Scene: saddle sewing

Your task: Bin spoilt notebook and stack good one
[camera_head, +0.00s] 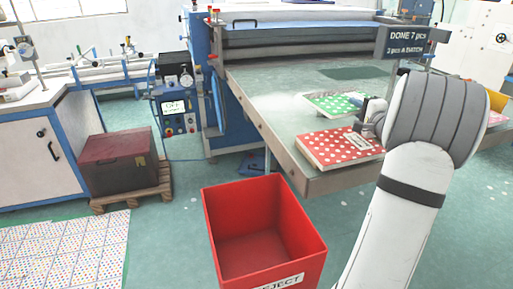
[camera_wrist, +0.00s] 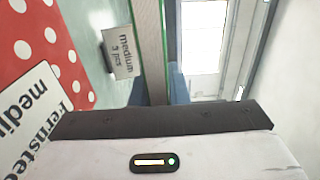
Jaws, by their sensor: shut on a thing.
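My gripper (camera_head: 366,114) is over the machine table, shut on the green notebook with white dots (camera_head: 332,102). In the wrist view the green notebook (camera_wrist: 148,45) shows edge-on, with a thin green cover edge and pale pages. The red notebook with white dots (camera_head: 340,150) lies flat near the table's front edge, just in front of my gripper; its white label shows in the wrist view (camera_wrist: 32,112). I cannot tell from these frames which notebook is spoilt. The open red reject bin (camera_head: 312,245) stands on the floor before the table; its visible inside looks empty.
The table (camera_head: 275,115) has bare room left of the notebooks. A table label reading "medium 3 pcs" (camera_wrist: 122,52) shows in the wrist view. A dark box (camera_head: 118,165) sits on a pallet at left.

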